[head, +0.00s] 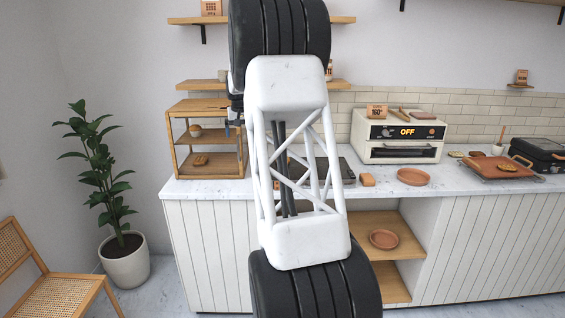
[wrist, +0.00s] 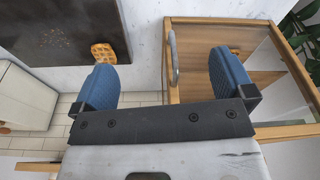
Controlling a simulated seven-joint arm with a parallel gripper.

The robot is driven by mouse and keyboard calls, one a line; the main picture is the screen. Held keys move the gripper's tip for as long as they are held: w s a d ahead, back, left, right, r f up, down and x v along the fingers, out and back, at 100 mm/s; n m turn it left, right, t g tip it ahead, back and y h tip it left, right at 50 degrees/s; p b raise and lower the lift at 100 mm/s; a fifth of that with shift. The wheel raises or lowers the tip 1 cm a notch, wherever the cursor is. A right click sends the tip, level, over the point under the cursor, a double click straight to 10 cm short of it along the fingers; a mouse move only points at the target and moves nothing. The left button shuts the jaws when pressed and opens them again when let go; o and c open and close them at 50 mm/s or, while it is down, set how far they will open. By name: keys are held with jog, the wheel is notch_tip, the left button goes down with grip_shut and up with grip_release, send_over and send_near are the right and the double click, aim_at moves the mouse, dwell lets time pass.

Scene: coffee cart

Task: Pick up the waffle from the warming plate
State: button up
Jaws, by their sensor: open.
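The golden waffle (wrist: 103,53) lies at the edge of the dark warming plate (wrist: 62,25) in the wrist view, just past the tip of my left finger, which may cover part of it. My gripper (wrist: 161,60) is open with its blue fingers wide apart and nothing between them. The waffle is not in the gap but at its left side. In the head view part of the dark plate (head: 343,166) shows behind my arm, and the waffle is hidden there. My gripper is mostly hidden by my arm, with a bit of blue showing near the wooden case.
A wooden display case (head: 171,143) with a handle stands left of the plate, with pastries on its shelves; in the wrist view its frame (wrist: 172,100) is close to my right finger. An oven (head: 398,151) reading OFF stands at right. A terracotta plate (head: 413,177) lies on the counter.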

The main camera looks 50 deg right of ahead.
jog(key=d+f, duration=0.4)
jog(key=d, duration=0.4)
jog(key=w+d+f+m, duration=0.1)
jog(key=d+f, duration=0.3)
jog(key=d, duration=0.4)
jog(key=w+d+f+m, duration=0.1)
jog(key=d+f, duration=0.3)
jog(key=d, duration=0.5)
jog(key=shift+w+d+f, duration=0.1)
jog(key=shift+w+f, duration=0.1)
jog(key=shift+f, duration=0.15)
jog(key=shift+w+d+f, duration=0.1)
jog(key=shift+w+f, duration=0.05)
jog(key=shift+f, duration=1.1)
jog(key=shift+w+d+f, duration=0.1)
jog(key=shift+d+f, duration=0.05)
jog(key=shift+f, duration=1.2)
jog(key=shift+d+f, duration=0.15)
jog(key=shift+f, duration=1.15)
jog(key=shift+c, duration=0.5)
